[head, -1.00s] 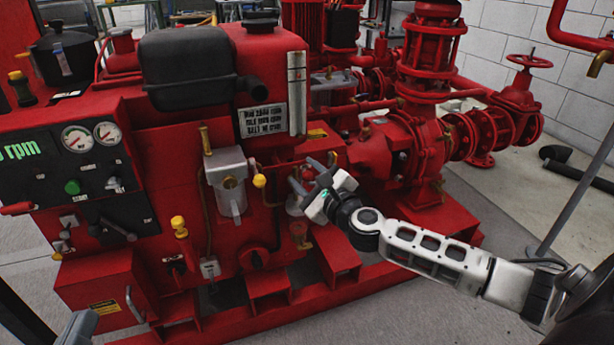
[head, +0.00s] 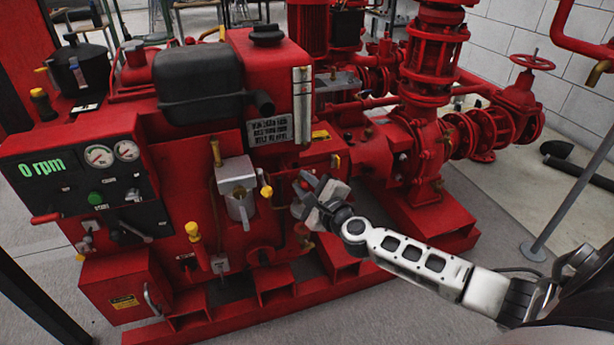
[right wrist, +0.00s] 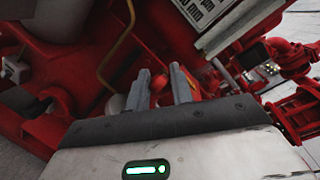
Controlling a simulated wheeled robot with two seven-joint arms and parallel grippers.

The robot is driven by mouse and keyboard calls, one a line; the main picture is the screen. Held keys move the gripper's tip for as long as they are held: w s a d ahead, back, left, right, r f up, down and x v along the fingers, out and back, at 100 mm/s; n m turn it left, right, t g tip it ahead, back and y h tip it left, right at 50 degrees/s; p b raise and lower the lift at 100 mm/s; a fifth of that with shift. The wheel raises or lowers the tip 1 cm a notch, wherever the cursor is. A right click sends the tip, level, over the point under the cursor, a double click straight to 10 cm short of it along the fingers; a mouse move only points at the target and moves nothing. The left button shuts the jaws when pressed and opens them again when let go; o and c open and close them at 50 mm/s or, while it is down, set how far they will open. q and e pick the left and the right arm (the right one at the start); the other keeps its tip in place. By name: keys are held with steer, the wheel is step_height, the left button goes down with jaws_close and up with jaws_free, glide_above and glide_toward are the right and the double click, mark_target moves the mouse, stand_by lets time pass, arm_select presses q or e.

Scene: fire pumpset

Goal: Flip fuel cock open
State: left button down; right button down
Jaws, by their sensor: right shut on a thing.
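The red pump set (head: 140,215) fills the middle of the head view. My right gripper (head: 311,187) is at its front face, right of the grey filter bowl (head: 236,180) and its yellow-tipped lever (head: 266,191). In the right wrist view, the two grey fingers of the right gripper (right wrist: 162,88) stand either side of a small red part (right wrist: 158,82), and the gripper is shut on it. This looks like the fuel cock lever, but the fingers hide most of it and I cannot tell its setting. My left gripper is not in view.
The control panel (head: 75,180) reads 0 rpm. A black tank (head: 198,82) sits above the bowl. A brown pipe (right wrist: 117,48) runs close to the fingers. Another yellow-topped valve (head: 193,230) is lower left.

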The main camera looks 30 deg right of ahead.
steer(key=c, duration=1.3)
jaws_free()
steer(key=shift+s, duration=0.1)
steer(key=shift+s, duration=0.25)
arm_select(q)
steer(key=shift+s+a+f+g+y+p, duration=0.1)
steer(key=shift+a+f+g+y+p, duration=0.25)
steer(key=shift+p, duration=0.6)
arm_select(e)
steer(key=s, duration=1)
steer(key=s+r, duration=0.1)
steer(key=s, duration=0.4)
steer(key=shift+s+a, duration=0.1)
steer(key=shift+a, duration=0.15)
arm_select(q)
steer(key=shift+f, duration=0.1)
